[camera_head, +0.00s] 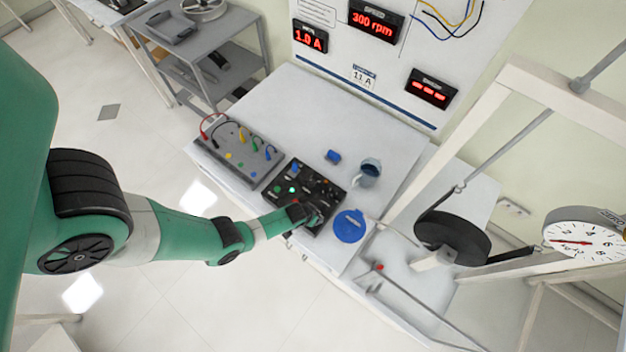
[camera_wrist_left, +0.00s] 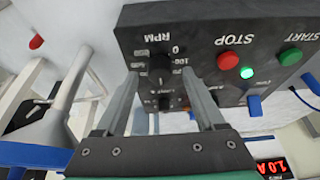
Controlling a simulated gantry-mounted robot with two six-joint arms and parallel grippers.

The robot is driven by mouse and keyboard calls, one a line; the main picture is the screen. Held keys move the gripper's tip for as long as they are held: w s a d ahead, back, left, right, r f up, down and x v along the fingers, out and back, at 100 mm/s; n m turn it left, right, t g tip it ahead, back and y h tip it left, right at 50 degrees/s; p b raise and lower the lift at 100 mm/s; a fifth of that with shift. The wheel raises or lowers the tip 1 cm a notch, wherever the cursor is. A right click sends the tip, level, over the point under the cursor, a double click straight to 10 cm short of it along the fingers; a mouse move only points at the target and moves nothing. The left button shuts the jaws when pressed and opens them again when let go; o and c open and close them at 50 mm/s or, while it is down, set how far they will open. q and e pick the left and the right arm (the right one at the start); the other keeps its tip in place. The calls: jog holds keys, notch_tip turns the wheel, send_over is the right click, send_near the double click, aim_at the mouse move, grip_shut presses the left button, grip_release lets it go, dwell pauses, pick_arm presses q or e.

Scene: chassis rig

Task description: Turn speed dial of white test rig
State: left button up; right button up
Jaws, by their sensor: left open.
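The speed dial (camera_wrist_left: 160,66) is a small black knob marked RPM, with a scale from 0 to 100, on a dark control box (camera_head: 294,178). The box also shows upside down in the left wrist view (camera_wrist_left: 206,42), with STOP and START labels. My left gripper (camera_head: 313,213) is over the box's right end. In the left wrist view my left gripper (camera_wrist_left: 161,72) is open, with one finger on each side of the dial; I cannot tell whether they touch it. A wall display (camera_head: 372,20) reads 300 rpm. The white rig frame (camera_head: 437,146) stands at right.
A grey panel with colored plugs (camera_head: 236,152) sits left of the box. A black wheel (camera_head: 452,238) and dial gauge (camera_head: 585,238) are at right. The bench's back is clear.

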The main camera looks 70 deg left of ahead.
pick_arm(q)
jog(key=shift+w+a+f, duration=0.1)
jog(key=shift+w+f, duration=0.05)
jog(key=shift+f, duration=0.3)
pick_arm(e)
jog(key=shift+f, duration=0.3)
pick_arm(q)
grip_shut()
